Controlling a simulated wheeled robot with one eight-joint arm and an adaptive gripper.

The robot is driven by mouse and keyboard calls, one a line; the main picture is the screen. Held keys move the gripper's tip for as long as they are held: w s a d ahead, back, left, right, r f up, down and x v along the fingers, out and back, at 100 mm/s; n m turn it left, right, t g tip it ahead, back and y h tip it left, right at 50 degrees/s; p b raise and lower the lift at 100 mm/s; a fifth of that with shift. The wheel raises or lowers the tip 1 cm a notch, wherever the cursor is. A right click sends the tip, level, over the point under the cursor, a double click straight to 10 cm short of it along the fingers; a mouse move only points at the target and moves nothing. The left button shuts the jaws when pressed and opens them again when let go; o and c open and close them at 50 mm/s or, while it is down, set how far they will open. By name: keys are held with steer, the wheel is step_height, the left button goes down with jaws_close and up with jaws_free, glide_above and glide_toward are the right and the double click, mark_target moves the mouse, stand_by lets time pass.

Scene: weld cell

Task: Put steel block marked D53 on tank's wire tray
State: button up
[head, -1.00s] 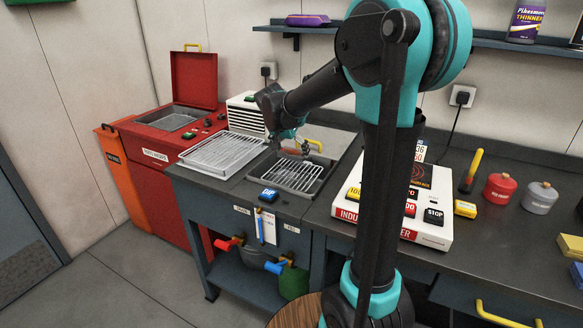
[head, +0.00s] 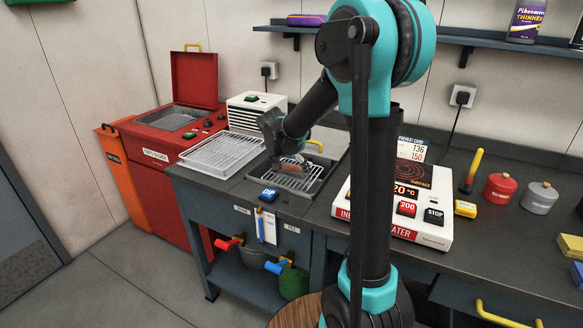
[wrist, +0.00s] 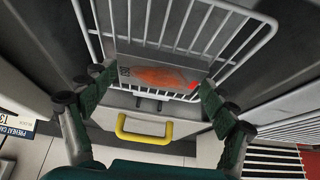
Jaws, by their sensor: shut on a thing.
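The steel block (wrist: 160,77) is a flat grey bar with an orange patch and a small dark mark at its left end that I cannot read. My gripper (wrist: 157,84) is shut on it, one green pad at each end. The wire tray (wrist: 210,44) of white rods lies under the block in the wrist view; I cannot tell whether they touch. In the head view the wire tray (head: 298,185) sits in the tank (head: 271,190) on the bench, and my gripper (head: 290,163) is low over it, mostly hidden by its own dark housing.
A yellow handle (wrist: 145,135) stands beside the tray. A white drip rack (head: 222,153) lies left of the tank, with a red chest (head: 180,118) beyond. An induction heater (head: 395,228) stands on the right.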

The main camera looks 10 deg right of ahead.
steer(key=o, duration=1.7)
steer(key=v, duration=1.2)
steer(key=shift+r, duration=0.1)
